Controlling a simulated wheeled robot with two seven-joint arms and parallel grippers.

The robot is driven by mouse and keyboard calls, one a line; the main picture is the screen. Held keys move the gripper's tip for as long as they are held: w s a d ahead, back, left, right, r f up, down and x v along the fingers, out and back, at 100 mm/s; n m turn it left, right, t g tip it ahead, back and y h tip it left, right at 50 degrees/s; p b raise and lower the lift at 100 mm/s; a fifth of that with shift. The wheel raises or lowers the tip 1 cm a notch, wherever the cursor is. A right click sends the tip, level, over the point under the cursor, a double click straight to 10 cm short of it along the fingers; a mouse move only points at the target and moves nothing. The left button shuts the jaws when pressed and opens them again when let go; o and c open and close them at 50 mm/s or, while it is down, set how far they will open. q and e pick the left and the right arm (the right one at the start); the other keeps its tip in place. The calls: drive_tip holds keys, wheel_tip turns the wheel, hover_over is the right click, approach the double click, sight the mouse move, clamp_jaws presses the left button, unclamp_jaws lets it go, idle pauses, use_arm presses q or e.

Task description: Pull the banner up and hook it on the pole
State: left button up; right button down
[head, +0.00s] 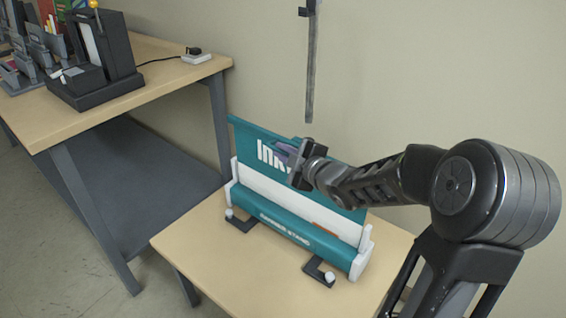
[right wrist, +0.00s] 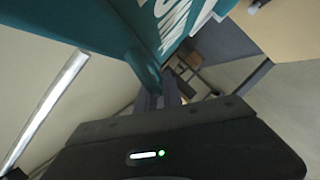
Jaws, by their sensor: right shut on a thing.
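The banner (head: 262,152) is teal with white lettering above a white lower part. It is partly out of the teal banner stand (head: 290,232), which sits on a small table. My right gripper (head: 294,160) is shut on the banner's top edge, near its middle, and hides part of the lettering. The right wrist view shows the teal banner (right wrist: 172,22) close to the gripper. The dark pole (head: 311,70) is upright above and behind the banner, with a small bracket near its top. The banner is apart from that bracket. My left gripper is out of view.
The small wooden table (head: 190,243) has bare room left of the stand. A plain wall is behind.

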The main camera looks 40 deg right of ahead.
wheel_tip(320, 180, up, 34)
drive_tip(key=p, duration=2.3)
drive_tip(key=shift+p, duration=0.3)
drive_tip(key=c, duration=1.5)
unclamp_jaws()
drive_tip(key=shift+f, duration=0.1)
drive_tip(key=p+v, duration=0.1)
drive_tip(key=v, duration=0.6)
drive_tip(key=shift+s+d+f, duration=0.1)
drive_tip(key=shift+s, duration=0.3)
